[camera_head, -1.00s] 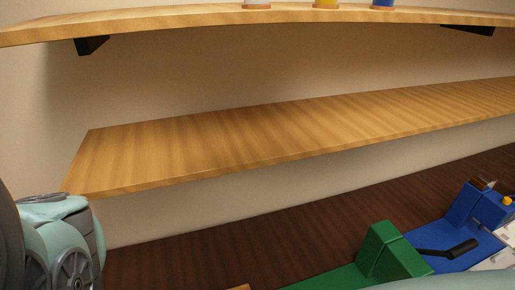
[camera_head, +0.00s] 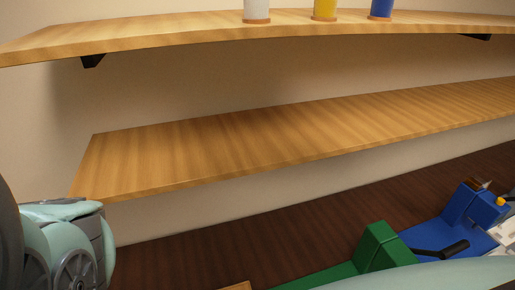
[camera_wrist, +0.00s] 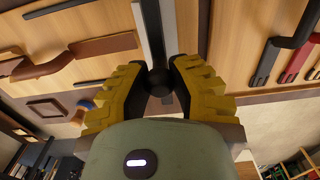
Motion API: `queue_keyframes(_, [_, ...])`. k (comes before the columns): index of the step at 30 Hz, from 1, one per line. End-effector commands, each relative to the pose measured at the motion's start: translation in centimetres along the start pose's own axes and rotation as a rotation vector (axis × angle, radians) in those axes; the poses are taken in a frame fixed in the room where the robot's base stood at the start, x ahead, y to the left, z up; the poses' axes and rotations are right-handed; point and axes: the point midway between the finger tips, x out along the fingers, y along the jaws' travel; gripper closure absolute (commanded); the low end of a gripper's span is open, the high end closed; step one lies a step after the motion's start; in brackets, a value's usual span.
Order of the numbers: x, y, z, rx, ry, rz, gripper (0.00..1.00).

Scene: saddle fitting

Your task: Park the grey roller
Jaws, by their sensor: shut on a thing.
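My gripper (camera_wrist: 158,85) is in the wrist view, its yellow fingers with dark pads closed on a dark, round-ended thing (camera_wrist: 157,82). Long grey bars (camera_wrist: 150,32) run up the picture behind it; I cannot tell whether they belong to the held thing. I cannot tell for sure that it is the grey roller, as most of it is hidden by the fingers. The gripper is not seen in the head view.
The head view shows an empty middle shelf (camera_head: 250,140). The upper shelf (camera_head: 150,36) carries whitish (camera_head: 257,10), yellow (camera_head: 325,9) and blue (camera_head: 381,9) cylinders. Below, a dark brown surface (camera_head: 270,240) holds green (camera_head: 378,248) and blue (camera_head: 465,215) blocks.

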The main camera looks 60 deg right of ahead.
Motion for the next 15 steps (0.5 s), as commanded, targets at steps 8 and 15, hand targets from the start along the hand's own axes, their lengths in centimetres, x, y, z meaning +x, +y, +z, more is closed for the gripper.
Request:
queue_keyframes(8, [-0.2, -0.8, 0.2, 0.004, -0.004, 0.001, 0.95])
queue_keyframes(15, [0.0, -2.3, 0.1, 0.004, -0.003, -0.002, 0.95])
